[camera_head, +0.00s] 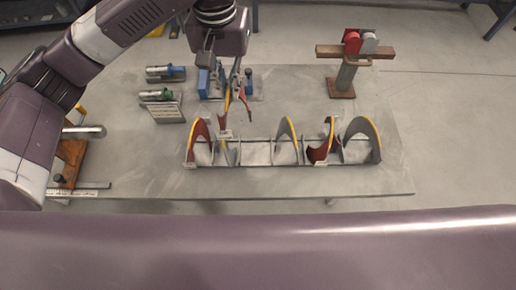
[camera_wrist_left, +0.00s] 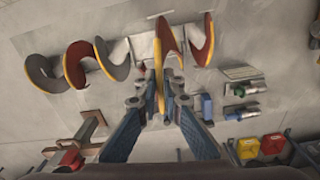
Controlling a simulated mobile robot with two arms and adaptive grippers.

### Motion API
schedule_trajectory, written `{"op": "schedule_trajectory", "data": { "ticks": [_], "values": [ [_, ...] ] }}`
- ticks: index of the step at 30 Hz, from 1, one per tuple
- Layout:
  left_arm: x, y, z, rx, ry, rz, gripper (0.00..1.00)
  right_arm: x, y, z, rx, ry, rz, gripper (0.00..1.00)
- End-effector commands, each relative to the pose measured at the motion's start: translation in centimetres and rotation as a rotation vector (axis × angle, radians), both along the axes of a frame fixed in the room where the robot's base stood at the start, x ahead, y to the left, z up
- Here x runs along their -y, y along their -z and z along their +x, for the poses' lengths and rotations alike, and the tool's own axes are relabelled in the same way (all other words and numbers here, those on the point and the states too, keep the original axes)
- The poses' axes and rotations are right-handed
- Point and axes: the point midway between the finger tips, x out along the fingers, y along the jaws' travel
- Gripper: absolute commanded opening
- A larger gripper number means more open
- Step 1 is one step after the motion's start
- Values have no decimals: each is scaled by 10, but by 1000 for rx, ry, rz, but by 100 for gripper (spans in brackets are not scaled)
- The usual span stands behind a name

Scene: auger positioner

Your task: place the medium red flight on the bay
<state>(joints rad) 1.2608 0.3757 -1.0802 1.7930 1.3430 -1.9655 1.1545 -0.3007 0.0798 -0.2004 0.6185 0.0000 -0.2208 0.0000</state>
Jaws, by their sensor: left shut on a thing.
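My left gripper (camera_head: 230,88) comes down from above, over the back left of the rack. It is shut on a flight with a yellow edge (camera_head: 227,104). In the left wrist view the flight (camera_wrist_left: 158,88) stands almost edge-on between the two blue fingers (camera_wrist_left: 158,112); its red face shows only in part. The flight's lower end hangs near the second bay from the left, and I cannot tell whether it touches the rack. The long rack (camera_head: 258,153) has several bays and lies across the table front. My right gripper is not in view.
The rack also holds a red flight (camera_head: 198,133) at the left end, another red one (camera_head: 320,151) and a grey one (camera_head: 363,147) at the right. A post with a wooden crossbar (camera_head: 345,76) stands at the back right. Small tools (camera_head: 165,73) lie at the left.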

Motion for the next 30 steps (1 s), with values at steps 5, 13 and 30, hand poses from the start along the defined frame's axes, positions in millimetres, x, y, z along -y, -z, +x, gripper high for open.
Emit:
{"op": "schedule_trajectory", "data": {
  "ticks": [5,13,30],
  "values": [
    [39,-15,8,-6,42,5,0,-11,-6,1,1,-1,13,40],
    [56,-9,9,-14,61,15,0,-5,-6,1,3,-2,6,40],
    [55,116,9,-13,59,16,0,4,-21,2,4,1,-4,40]
  ]
}}
